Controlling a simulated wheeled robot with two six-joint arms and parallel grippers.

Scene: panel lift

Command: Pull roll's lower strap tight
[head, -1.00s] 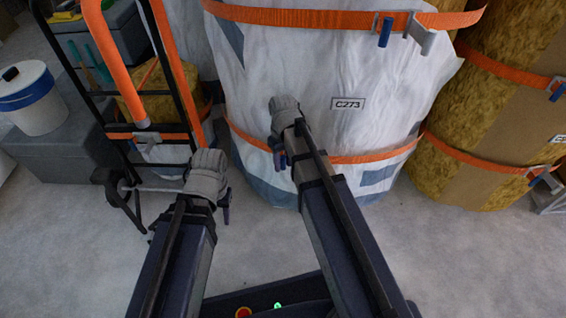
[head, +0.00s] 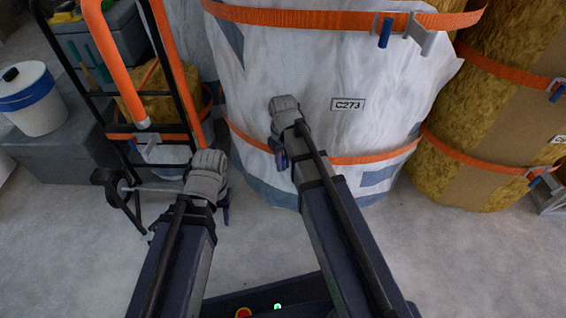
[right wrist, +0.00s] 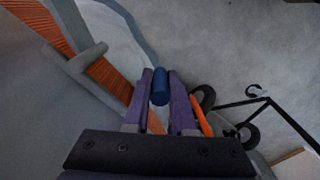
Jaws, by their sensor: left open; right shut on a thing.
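The large white-wrapped roll (head: 300,90), labelled C273, stands upright ahead. Its lower orange strap (head: 375,157) runs around it near the bottom and also shows in the right wrist view (right wrist: 112,78). A grey buckle (right wrist: 78,64) sits on that strap. My right gripper (head: 280,160) is at the roll's front left by the lower strap. In the right wrist view, its fingers are shut on a blue tab (right wrist: 160,87), with some orange showing between them. My left gripper (head: 226,207) is open and empty, low above the floor, left of the roll.
A hand truck (head: 120,95) with orange parts stands left of the roll. Beyond it are a grey box (head: 60,150) and a white bucket (head: 35,105). Strapped yellow rolls (head: 490,110) stand at the right. The floor (head: 455,260) at front right is clear.

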